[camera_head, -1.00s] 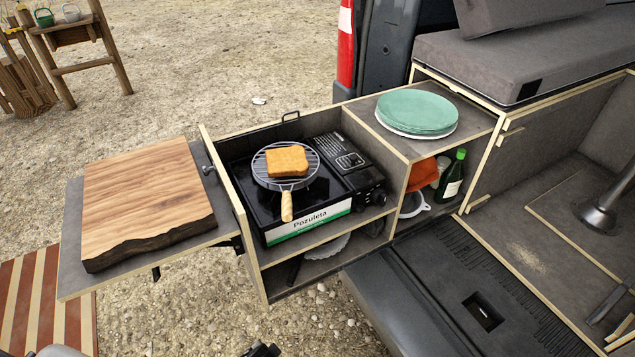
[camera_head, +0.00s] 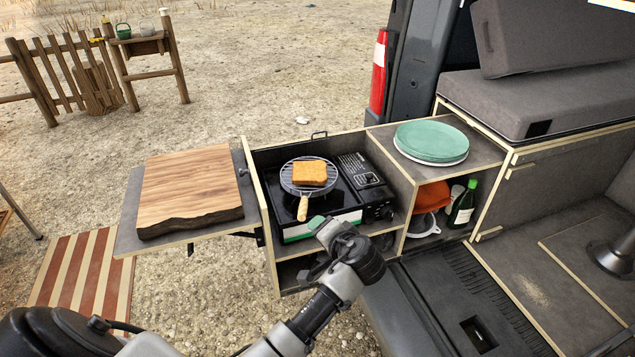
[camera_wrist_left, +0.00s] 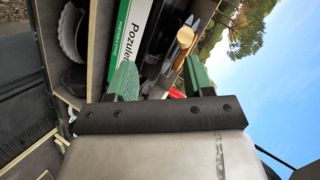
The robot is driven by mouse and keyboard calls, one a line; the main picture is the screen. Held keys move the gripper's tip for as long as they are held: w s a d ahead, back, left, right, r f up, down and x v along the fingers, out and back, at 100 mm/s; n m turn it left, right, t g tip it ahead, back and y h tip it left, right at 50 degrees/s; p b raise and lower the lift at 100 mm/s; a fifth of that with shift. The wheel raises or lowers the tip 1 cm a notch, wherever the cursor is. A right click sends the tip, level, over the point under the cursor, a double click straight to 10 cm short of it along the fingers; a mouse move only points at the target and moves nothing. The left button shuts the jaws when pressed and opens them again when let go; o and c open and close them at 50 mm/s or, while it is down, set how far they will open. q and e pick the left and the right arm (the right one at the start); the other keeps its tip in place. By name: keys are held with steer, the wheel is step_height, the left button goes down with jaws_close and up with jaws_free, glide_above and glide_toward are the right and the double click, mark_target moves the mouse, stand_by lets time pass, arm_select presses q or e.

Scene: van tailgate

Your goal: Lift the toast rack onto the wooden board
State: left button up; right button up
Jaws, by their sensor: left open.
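The toast rack (camera_head: 288,182) is a round wire grill with a wooden handle, lying on the black camping stove (camera_head: 348,197) with a slice of toast (camera_head: 310,174) on it. Its handle points towards me. The wooden board (camera_head: 190,185) lies flat on the side shelf to the left. My left gripper (camera_head: 319,224) is in front of the stove, just short of the handle end, open and empty. In the left wrist view its green fingers (camera_wrist_left: 160,70) are spread, with the handle (camera_wrist_left: 185,38) beyond them, nearer the right finger. My right gripper is not in view.
Green plates (camera_head: 432,141) stand on the counter right of the stove. A raised wooden panel edge (camera_head: 258,205) separates the stove from the board's shelf. The board's top is bare.

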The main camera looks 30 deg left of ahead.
mark_target(305, 212)
arm_select(q)
steer(key=shift+n+y, duration=0.4)
steer(key=shift+n, duration=0.1)
steer(key=a, duration=0.1)
steer(key=w+a+r, duration=0.1)
steer(key=a, duration=0.1)
steer(key=w+a+p, duration=0.1)
steer(key=shift+a+r, duration=0.15)
steer(key=shift+r, duration=0.2)
steer(key=shift+w+a+f+p, duration=0.15)
steer(key=shift+w+a+p, duration=0.05)
steer(key=shift+a+p, duration=0.15)
steer(key=p+x, duration=0.1)
steer(key=x, duration=0.2)
steer(key=shift+a+f, duration=0.25)
steer(key=shift+w+a+f, duration=0.25)
steer(key=shift+a+f, duration=0.05)
steer(key=shift+d, duration=0.1)
steer(key=shift+c, duration=1.1)
steer(key=shift+r, duration=0.1)
jaws_close()
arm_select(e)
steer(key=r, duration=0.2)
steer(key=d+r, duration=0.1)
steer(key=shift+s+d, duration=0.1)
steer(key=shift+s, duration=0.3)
